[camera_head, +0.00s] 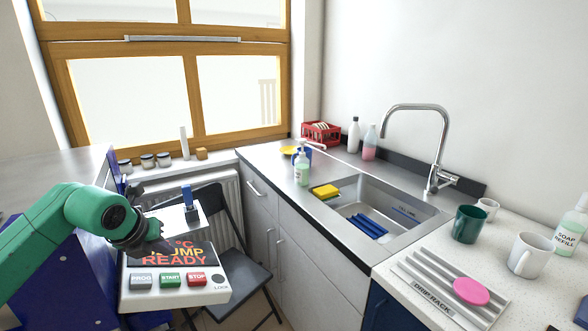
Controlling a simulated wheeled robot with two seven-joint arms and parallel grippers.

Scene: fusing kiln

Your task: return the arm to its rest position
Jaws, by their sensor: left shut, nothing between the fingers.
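My left arm (68,218), green with dark joints, reaches in from the left. My left gripper (160,243) is shut and empty. It is in front of the kiln control panel (215,293) and covers part of its display (185,256). The readable display text is "°C", "UMP" and "READY" in orange and red. The PROG (141,280), START (170,280) and STOP (197,279) buttons show below the gripper, apart from it. I cannot see my right gripper.
A dark folding chair (245,277) stands behind the panel. To the right are a sink (350,213) with a tall tap (435,145), a drip rack (440,285) with a pink disc (471,291), mugs (528,257) and bottles. A window (130,100) is behind.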

